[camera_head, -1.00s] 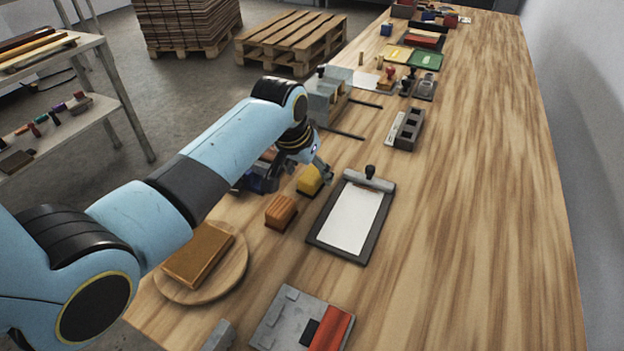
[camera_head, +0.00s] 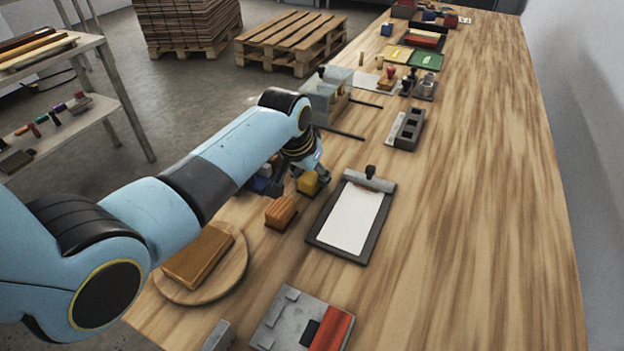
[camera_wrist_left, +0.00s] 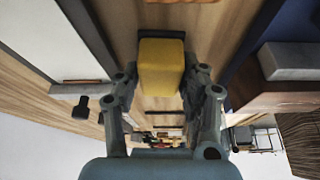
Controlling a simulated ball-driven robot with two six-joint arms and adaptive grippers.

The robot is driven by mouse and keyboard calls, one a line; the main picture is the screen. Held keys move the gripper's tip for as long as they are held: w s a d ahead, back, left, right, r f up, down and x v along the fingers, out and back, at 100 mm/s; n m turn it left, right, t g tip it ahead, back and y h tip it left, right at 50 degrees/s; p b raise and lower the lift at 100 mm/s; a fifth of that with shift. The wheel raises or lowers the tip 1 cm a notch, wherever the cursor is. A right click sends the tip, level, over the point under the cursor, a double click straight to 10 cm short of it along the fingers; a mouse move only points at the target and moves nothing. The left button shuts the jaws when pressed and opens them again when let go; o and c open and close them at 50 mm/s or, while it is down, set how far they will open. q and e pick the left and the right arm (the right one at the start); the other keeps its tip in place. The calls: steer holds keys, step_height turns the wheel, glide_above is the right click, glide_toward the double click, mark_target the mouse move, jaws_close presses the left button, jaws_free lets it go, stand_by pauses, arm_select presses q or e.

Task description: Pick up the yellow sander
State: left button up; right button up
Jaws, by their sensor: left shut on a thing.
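The yellow sander (camera_head: 309,183) is a small yellow block on the wooden table, left of the clipboard. In the left wrist view the sander (camera_wrist_left: 161,66) fills the space between the fingers. My left gripper (camera_head: 312,176) reaches down over it, and its fingers press on both sides in the left wrist view (camera_wrist_left: 162,88). It is shut on the sander. The arm and gripper hide part of the sander in the head view. I cannot tell whether it is clear of the table. My right gripper is not in view.
A clipboard with white paper (camera_head: 349,219) lies just right of the sander. An orange-brown block (camera_head: 281,212) is in front. A brown block (camera_head: 198,256) rests on a round wooden board (camera_head: 240,265). The table's right side is clear.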

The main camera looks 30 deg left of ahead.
arm_select(q)
step_height(320, 180, up, 10)
steer(key=shift+r, duration=0.1)
stand_by(0.4)
